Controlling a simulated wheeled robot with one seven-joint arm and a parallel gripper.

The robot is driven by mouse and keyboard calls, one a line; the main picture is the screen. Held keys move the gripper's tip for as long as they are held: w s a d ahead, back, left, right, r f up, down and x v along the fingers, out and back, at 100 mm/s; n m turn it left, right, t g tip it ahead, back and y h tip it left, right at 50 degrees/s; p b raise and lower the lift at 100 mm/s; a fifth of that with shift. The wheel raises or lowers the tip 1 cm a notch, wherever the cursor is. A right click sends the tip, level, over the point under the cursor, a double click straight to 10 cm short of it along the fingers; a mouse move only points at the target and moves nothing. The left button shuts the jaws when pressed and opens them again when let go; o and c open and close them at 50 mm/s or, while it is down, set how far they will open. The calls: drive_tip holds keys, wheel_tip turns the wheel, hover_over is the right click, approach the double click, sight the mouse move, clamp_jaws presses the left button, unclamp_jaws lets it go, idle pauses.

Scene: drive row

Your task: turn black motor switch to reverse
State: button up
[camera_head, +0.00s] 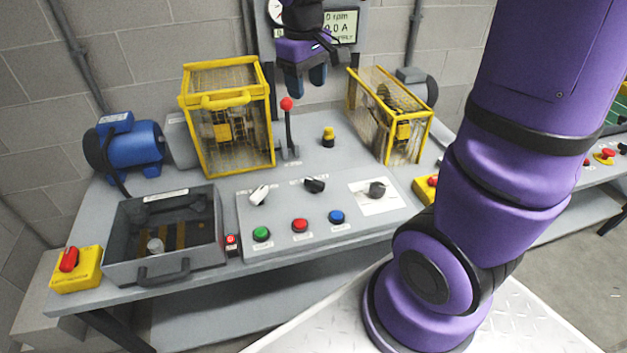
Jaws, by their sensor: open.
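A sloped grey control panel (285,208) on the bench carries a row of rotary switches. A black switch (314,185) sits in the middle, its handle lying roughly sideways. A white switch (259,195) is to its left. A dark grey knob (377,190) on a white plate is to its right. The labels are too small to read, so I cannot tell which position the black switch points to. My gripper (306,78) is open and empty, high above and behind the panel, pointing down, apart from every switch.
Green (261,234), red (300,226) and blue (336,217) buttons line the panel's front. A red-knobbed lever (287,104) stands upright below my gripper, between two yellow-framed cages (227,95) (390,115). An open grey box (163,235) and a blue motor (136,142) are at left.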

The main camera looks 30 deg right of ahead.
drive_tip(key=w+d+f+n+g, duration=0.1)
drive_tip(key=w+f, duration=0.2)
drive_tip(key=f, duration=0.3)
drive_tip(key=w+d+f+g, duration=0.1)
drive_tip(key=w+f+g, duration=0.1)
drive_tip(key=w+f, duration=0.3)
drive_tip(key=n+g+h, duration=0.1)
drive_tip(key=n+g, duration=0.1)
approach(314, 180)
drive_tip(key=x, duration=1)
drive_tip(key=shift+a, duration=0.1)
drive_tip(key=shift+r, duration=0.1)
drive_tip(key=c, duration=0.9)
